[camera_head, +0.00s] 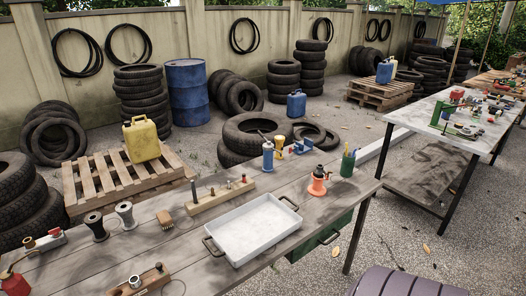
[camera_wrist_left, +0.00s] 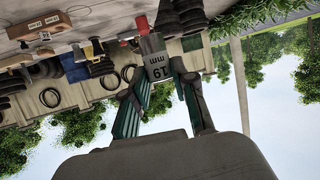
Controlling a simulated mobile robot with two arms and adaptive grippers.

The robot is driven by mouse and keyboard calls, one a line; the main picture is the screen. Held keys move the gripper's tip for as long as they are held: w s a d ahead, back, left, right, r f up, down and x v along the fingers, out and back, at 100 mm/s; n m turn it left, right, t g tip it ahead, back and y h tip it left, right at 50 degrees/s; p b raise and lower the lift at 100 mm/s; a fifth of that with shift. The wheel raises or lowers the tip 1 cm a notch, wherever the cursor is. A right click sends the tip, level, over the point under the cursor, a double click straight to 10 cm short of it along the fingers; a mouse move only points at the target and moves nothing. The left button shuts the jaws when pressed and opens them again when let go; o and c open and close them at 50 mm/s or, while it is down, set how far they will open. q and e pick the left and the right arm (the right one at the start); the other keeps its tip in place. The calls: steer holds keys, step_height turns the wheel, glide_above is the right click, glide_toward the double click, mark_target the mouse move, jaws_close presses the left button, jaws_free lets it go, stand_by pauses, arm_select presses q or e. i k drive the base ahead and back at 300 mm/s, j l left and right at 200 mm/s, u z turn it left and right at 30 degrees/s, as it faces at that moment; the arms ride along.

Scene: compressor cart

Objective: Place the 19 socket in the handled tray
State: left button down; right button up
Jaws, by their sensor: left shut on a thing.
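The 19 socket (camera_wrist_left: 158,66) is a grey cylinder marked "19 mm" in the left wrist view. My left gripper (camera_wrist_left: 160,82) is shut on it, with a finger on either side, and the picture there is upside down. The handled tray (camera_head: 255,226) is a shallow white tray with dark handles at two ends. It lies empty on the wooden bench in the head view. Neither my left gripper nor the held socket shows in the head view. My right gripper is in no view.
On the wooden bench (camera_head: 75,266), a wooden rack (camera_head: 216,197) with several upright pieces stands behind the tray. A wooden block (camera_head: 142,283) lies front left. An orange item (camera_head: 318,182) and a green cup (camera_head: 348,165) stand to the right.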

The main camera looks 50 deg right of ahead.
mark_target(252, 237)
steer(key=l+z, duration=0.15)
steer(key=l, duration=0.95)
steer(key=l+z, duration=0.1)
steer(key=l, duration=1)
steer(key=i+l+z, duration=0.15)
steer(key=l, duration=0.9)
